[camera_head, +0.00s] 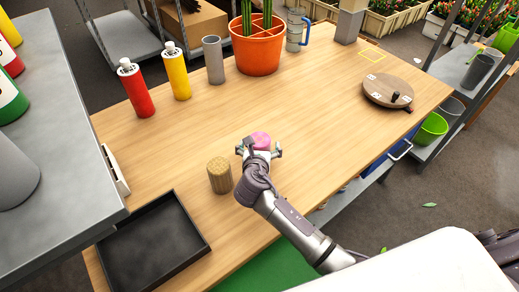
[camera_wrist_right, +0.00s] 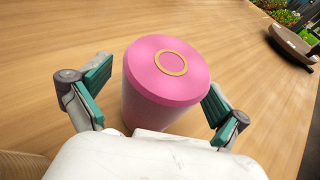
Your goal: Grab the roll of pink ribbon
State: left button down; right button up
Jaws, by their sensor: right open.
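The roll of pink ribbon (camera_head: 261,140) stands upright on the wooden table in the head view, partly hidden by my right gripper. In the right wrist view the pink ribbon roll (camera_wrist_right: 166,75) shows its top face with a tan ring at its centre. My right gripper (camera_head: 259,151) is open, with its fingers on either side of the roll. In the right wrist view its green finger pads (camera_wrist_right: 155,100) flank the roll; the left pad stands a little apart from it, and the right pad is close to its side. My left gripper is not in view.
A tan twine-like cylinder (camera_head: 220,175) stands just left of my right gripper. A black tray (camera_head: 152,248) lies at the front left. Red (camera_head: 136,90) and yellow (camera_head: 177,73) bottles, a grey cylinder (camera_head: 213,60) and an orange pot (camera_head: 258,50) stand at the back. A round wooden turntable (camera_head: 387,91) sits right.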

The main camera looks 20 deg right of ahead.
jog(key=c, duration=1.3)
jog(key=shift+r, duration=0.1)
